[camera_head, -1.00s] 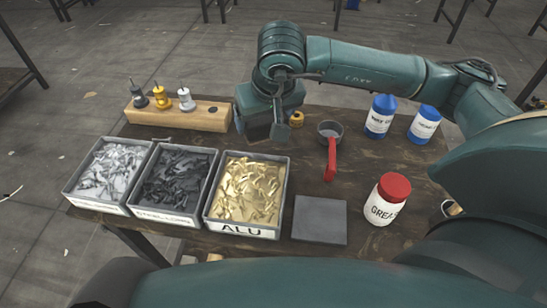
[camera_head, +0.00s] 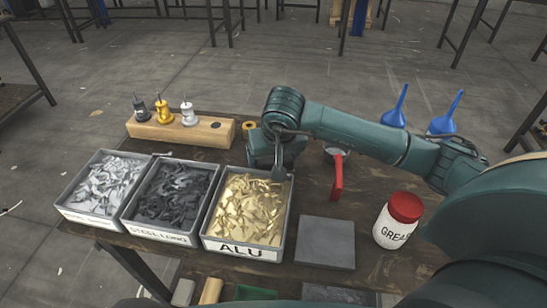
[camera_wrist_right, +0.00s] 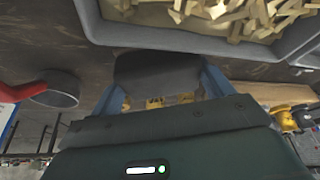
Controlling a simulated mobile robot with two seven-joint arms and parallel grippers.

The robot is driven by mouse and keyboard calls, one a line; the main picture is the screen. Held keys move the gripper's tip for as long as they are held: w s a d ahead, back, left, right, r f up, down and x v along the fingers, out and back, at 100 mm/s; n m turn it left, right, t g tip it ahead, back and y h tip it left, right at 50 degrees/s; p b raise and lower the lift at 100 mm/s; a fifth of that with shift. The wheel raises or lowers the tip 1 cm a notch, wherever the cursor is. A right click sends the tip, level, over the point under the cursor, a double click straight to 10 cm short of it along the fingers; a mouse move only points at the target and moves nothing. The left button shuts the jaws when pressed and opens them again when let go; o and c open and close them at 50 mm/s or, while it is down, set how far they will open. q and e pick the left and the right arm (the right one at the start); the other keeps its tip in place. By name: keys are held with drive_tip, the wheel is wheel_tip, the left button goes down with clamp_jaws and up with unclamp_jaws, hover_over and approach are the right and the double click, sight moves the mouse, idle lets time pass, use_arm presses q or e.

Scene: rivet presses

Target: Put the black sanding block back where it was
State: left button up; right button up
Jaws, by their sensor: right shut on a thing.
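My right gripper (camera_head: 279,170) hangs over the table just behind the ALU bin, at its back right corner. In the right wrist view its blue fingers are shut on a dark block (camera_wrist_right: 157,72), which looks like the black sanding block. In the head view the gripper hides most of the block. In the wrist view the block is near the rim of the bin with gold pieces (camera_wrist_right: 230,40); I cannot tell whether it touches the table. My left gripper is not in view.
The ALU bin (camera_head: 241,250) stands beside two other bins. A grey square plate (camera_head: 325,242), a red-handled pan (camera_head: 337,178) and a grease jar (camera_head: 396,221) are to the right. A wooden holder (camera_head: 180,131) is behind. Several blocks lie below the table's front edge.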

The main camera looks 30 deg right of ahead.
drive_tip(key=shift+f, duration=0.4)
drive_tip(key=shift+f, duration=0.1)
drive_tip(key=shift+f+b, duration=0.15)
drive_tip(key=shift+b, duration=0.15)
drive_tip(key=o, duration=0.8)
drive_tip(key=shift+o, duration=0.2)
drive_tip(key=shift+r+p, duration=0.4)
drive_tip(key=shift+p, duration=0.05)
drive_tip(key=v, duration=1.1)
drive_tip(key=shift+s+r, duration=0.25)
drive_tip(key=shift+r, duration=0.1)
